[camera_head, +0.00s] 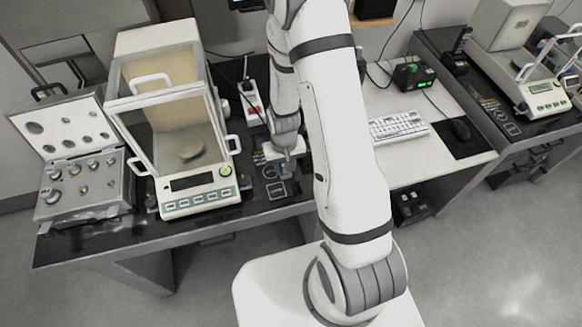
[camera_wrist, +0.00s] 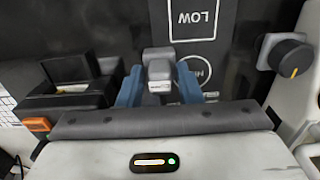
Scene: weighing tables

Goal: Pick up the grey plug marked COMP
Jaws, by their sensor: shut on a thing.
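A grey plug (camera_wrist: 158,68) stands between the two blue fingers of my gripper (camera_wrist: 160,88) in the wrist view. The fingers are shut on it, one on each side. Its label is too small to read, and its lower part is hidden by the gripper body. The plug is over a dark panel (camera_wrist: 110,20) with a white-outlined square reading LOW and a partly covered circle. I cannot tell whether it touches the panel. In the head view my gripper (camera_head: 286,160) is low over the dark table strip right of the balance, and the plug cannot be made out there.
A glass-cased balance (camera_head: 200,190) stands close left, beside an open case of weights (camera_head: 85,188). In the wrist view, a black knob (camera_wrist: 289,56) is at right and a black box (camera_wrist: 70,88) at left.

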